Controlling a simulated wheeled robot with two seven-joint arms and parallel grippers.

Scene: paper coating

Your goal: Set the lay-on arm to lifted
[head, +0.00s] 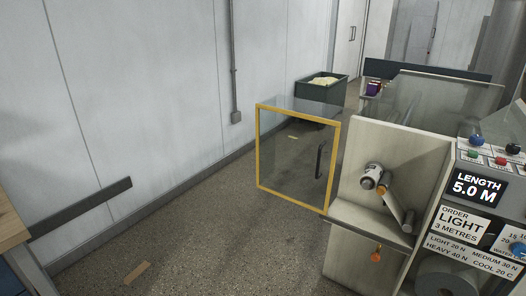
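On the pale side panel (375,145) of the machine at right, a short metal arm (395,206) slants down and right from a round grey-and-white hub (371,175). It looks like the lay-on arm, and its lower end is at the panel's right edge, near a dark round end. An orange part shows beside the hub. I cannot tell from this view whether the arm is lifted or lowered. Neither of my grippers is in view.
A yellow-framed clear guard door (258,150) with a black handle (319,160) stands left of the panel. An orange knob (376,256) hangs below the ledge. A control panel reads "LENGTH 5.0 M" (476,188). A green bin (321,88) stands behind. Floor at left is mostly clear.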

